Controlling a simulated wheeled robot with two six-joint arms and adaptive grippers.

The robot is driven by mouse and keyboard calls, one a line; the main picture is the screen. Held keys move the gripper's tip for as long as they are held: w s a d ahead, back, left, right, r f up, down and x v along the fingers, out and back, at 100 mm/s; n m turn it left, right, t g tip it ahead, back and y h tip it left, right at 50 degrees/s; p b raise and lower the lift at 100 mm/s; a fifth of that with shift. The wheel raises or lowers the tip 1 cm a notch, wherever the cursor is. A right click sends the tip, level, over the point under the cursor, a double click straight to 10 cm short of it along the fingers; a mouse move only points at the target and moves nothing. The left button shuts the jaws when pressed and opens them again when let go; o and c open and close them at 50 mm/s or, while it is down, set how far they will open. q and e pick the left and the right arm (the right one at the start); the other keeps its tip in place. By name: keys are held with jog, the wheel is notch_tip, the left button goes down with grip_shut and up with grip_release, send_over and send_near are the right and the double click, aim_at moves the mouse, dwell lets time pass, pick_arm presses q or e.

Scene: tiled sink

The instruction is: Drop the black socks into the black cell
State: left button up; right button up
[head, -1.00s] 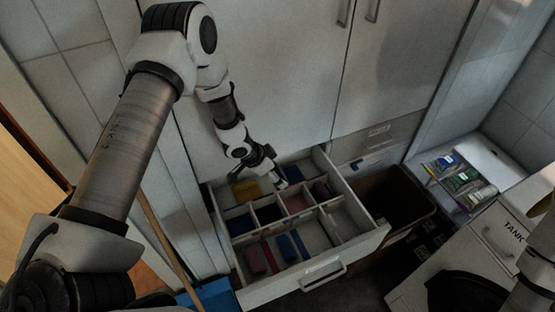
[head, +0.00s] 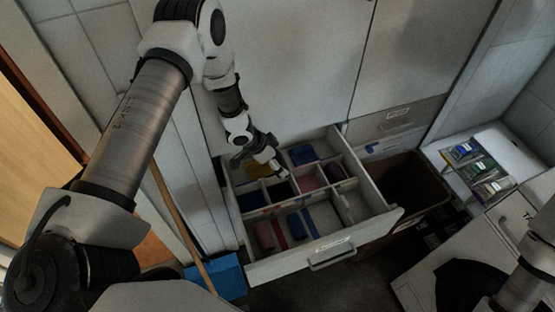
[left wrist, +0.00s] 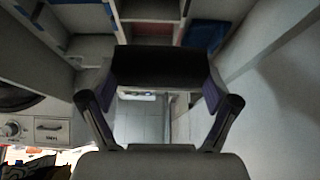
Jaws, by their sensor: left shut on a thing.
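My left gripper (head: 278,168) reaches over the open drawer (head: 369,235) from its back left. In the left wrist view the gripper (left wrist: 160,88) is shut on a black folded thing (left wrist: 160,66), which looks like the black socks and spans between its fingers. In the head view the socks are hard to make out. A dark cell (head: 278,191), which looks like the black one, lies just below the gripper tip in the middle row, between a dark blue cell (head: 251,201) and a pink one (head: 308,179). My right gripper is not in view.
The drawer's thin dividers and raised walls surround the gripper. A brown bin (head: 414,183) stands right of the drawer. Cabinet doors (head: 300,70) rise behind it.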

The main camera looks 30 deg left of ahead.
pick_arm(q)
jog(key=o, duration=0.9)
jog(key=v, duration=1.2)
jog(key=shift+s, duration=0.1)
